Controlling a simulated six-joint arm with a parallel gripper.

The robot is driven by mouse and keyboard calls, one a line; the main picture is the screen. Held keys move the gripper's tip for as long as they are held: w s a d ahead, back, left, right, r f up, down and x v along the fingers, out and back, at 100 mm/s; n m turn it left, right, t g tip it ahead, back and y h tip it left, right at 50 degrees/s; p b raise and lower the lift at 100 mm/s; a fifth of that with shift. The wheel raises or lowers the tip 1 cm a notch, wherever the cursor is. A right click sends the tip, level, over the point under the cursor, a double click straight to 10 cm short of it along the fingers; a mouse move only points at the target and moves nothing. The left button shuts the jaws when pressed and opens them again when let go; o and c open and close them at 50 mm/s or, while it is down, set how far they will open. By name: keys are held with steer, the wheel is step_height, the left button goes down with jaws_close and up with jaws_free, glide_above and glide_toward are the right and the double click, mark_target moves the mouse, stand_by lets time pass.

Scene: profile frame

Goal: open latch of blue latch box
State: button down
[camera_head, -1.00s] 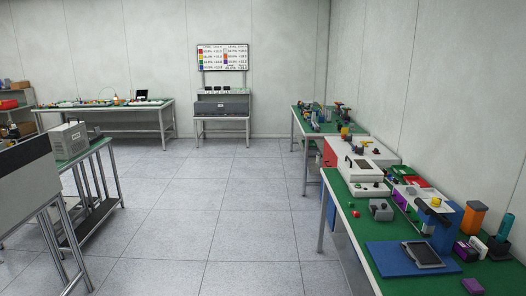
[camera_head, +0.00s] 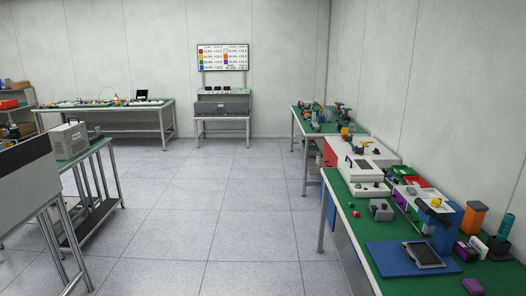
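My gripper and arm are not in view. I cannot tell which blue thing is the latch box, and no latch can be made out at this size.
More benches stand at the left and back. The middle floor (camera_head: 220,215) is clear.

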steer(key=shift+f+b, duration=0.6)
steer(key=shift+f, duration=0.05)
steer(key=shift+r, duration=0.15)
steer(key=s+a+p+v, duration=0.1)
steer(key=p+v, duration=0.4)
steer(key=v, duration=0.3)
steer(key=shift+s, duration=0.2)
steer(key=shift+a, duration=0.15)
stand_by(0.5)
